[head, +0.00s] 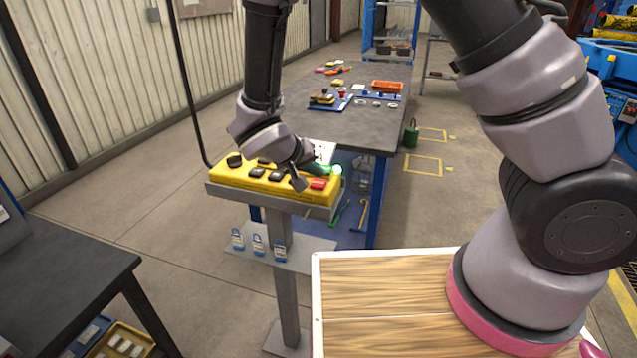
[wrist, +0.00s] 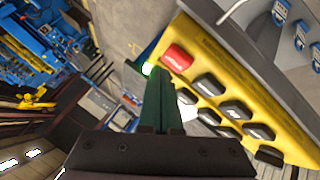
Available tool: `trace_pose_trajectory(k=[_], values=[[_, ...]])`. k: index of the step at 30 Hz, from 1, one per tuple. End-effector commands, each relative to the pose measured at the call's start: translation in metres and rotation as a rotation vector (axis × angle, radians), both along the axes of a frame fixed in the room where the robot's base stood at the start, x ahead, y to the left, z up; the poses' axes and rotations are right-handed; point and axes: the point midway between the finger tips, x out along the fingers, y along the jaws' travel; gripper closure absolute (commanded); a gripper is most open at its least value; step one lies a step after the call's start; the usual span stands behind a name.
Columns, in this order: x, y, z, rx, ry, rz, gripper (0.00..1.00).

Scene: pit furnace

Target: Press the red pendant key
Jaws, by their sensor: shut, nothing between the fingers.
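The yellow pendant box (head: 222,177) lies on a grey stand. Its red key (head: 318,184) is at the right end, beside several black keys. The red key also shows in the wrist view (wrist: 178,57), with the yellow box face (wrist: 222,62) around it. My gripper (head: 322,171) is low over the right end of the box, just behind the red key. In the wrist view my shut, empty fingers (wrist: 161,78) look green and end beside the red key. I cannot tell whether they touch the box. The red key's face is not covered.
A green lamp (head: 337,169) glows at the box's right end. Blue padlocks (head: 258,245) sit on a shelf of the stand. A grey workbench (head: 300,103) with small parts stands behind. A dark table (head: 60,285) is at left; a wooden top (head: 385,290) is in front.

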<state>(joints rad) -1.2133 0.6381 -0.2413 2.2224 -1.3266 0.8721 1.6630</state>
Motion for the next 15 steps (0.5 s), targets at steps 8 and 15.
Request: trace_pose_trajectory(k=[8,15], values=[[0.0,0.0,-0.0002,0.0,0.0,0.0,1.0],[-0.0002,-0.0003,-0.0071,-0.001,0.0,0.0,1.0]])
